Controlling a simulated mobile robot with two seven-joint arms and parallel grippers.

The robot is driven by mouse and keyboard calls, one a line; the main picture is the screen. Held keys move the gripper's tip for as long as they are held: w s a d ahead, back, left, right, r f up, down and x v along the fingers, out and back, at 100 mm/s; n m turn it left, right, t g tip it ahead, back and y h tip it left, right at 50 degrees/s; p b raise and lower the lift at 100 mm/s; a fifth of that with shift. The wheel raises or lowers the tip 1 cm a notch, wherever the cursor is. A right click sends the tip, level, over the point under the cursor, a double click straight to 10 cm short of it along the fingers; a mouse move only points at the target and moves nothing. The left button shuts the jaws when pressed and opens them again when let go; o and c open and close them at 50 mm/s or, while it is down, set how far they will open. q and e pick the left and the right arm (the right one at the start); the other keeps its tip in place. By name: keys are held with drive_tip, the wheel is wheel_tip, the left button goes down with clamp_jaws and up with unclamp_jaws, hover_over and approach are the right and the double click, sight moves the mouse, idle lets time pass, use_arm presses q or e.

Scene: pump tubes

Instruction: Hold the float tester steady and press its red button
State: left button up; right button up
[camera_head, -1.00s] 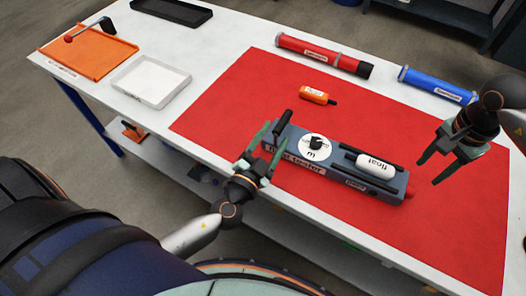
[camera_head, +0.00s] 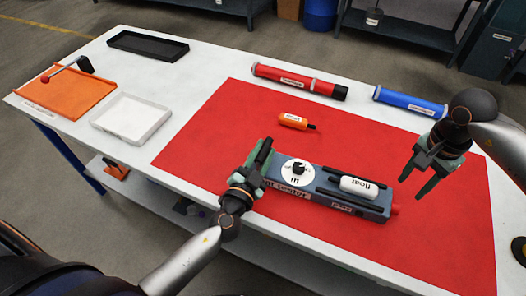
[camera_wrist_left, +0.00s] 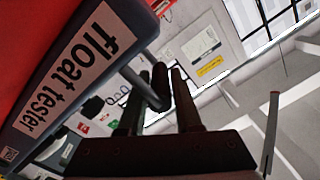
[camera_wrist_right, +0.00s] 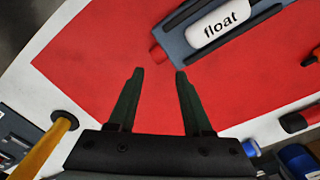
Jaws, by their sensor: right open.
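The float tester (camera_head: 320,202) is a blue-grey block lying on the red mat, with a white dial (camera_head: 298,172) and a white float (camera_head: 358,187) on top. Its red button (camera_head: 396,209) sticks out of its right end; it also shows in the right wrist view (camera_wrist_right: 158,54). My left gripper (camera_head: 262,155) is at the tester's left end, its fingers shut around the black handle (camera_wrist_left: 160,82). The tester's label shows beside it in the left wrist view. My right gripper (camera_head: 422,185) is open and empty, above the mat to the right of the button, apart from it.
An orange float (camera_head: 296,121) lies behind the tester. A red tube (camera_head: 300,82) and a blue tube (camera_head: 410,102) lie along the far edge. A white tray (camera_head: 132,118), an orange tray (camera_head: 62,97) and a black tray (camera_head: 148,45) are at left. The front right mat is clear.

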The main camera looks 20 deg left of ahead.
use_arm(q)
clamp_jaws()
use_arm(e)
drive_tip(key=shift+c, duration=0.2)
idle(0.7)
clamp_jaws()
use_arm(q)
drive_tip(key=shift+f, duration=0.1)
idle(1.3)
